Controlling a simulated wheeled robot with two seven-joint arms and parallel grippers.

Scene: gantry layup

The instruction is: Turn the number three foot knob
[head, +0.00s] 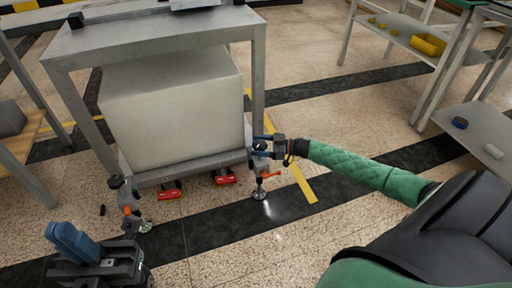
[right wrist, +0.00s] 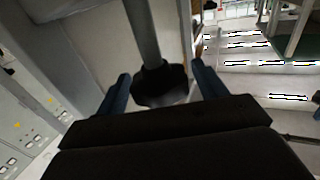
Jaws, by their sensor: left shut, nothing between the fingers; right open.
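A grey stand (head: 190,170) has two front feet in the head view. The right front foot (head: 260,180) has an orange lever and a round pad on the floor; the left front foot (head: 130,205) looks alike. No foot number is readable. My right gripper (head: 262,147) is open at the top of the right foot. In the right wrist view, a black lobed knob (right wrist: 160,88) on a grey stem sits between its blue fingers, with gaps seen on both sides. My left gripper (head: 70,240) is shut and empty at the lower left, apart from the left foot.
A large pale box (head: 175,105) fills the stand's lower shelf. Two red items (head: 224,176) lie under its front edge. A shelf rack with a yellow bin (head: 429,44) stands at the upper right.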

